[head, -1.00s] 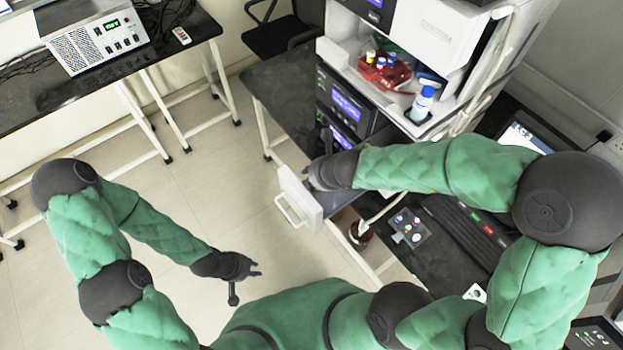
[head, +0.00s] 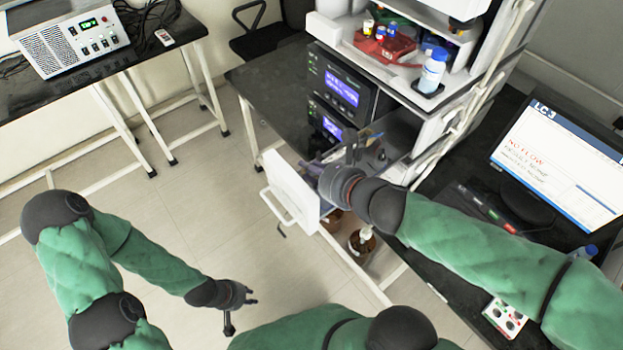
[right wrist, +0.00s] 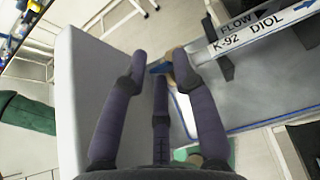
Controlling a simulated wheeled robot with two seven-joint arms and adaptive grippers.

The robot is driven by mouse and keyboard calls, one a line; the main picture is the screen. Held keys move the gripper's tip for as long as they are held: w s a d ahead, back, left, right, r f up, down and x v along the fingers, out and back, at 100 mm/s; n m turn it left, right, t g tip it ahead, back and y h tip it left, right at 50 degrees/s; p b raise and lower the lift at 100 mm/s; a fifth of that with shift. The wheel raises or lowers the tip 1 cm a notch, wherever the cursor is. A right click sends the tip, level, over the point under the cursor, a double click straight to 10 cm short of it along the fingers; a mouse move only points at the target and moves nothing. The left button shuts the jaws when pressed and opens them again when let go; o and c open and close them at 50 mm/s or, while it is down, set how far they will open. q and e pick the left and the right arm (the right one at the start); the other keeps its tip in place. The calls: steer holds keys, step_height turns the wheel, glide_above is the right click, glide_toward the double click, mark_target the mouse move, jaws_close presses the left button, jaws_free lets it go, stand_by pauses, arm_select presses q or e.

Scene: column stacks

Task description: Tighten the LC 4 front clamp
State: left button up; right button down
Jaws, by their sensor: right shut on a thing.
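My right gripper (head: 338,158) reaches into the open compartment of the instrument stack, beside its white door (head: 290,190). In the right wrist view its dark fingers (right wrist: 162,85) close around a small blue part (right wrist: 160,67) at the end of a pale column (right wrist: 250,35) labelled "FLOW" and "K-92 DIOL". The blue part seems to be the front clamp; the fingers hide most of it. My left gripper (head: 248,296) hangs empty over the floor at lower left, its fingers apart.
The monitor (head: 555,150) at right reads "LC 3" and "NO FLOW". A blue-capped bottle (head: 432,72) and a red vial rack (head: 385,45) stand on the stack. A brown bottle (head: 362,242) stands below the door. The floor at left is clear.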

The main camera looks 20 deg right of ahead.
steer(key=shift+s+d+f+t+y+b, duration=0.25)
steer(key=shift+t+b, duration=0.5)
steer(key=shift+b, duration=1.3)
steer(key=shift+s+d+f+t+y+b, duration=0.1)
steer(key=shift+s+f+t+y+b, duration=0.45)
steer(key=shift+b, duration=1.5)
steer(key=shift+t+b, duration=0.8)
steer(key=shift+t, duration=0.1)
steer(key=shift+t+b, duration=0.35)
steer(key=shift+t, duration=0.05)
steer(key=shift+s+f+t, duration=0.1)
steer(key=shift+t, duration=0.2)
steer(key=c, duration=1.2)
jaws_free()
steer(key=shift+o, duration=0.2)
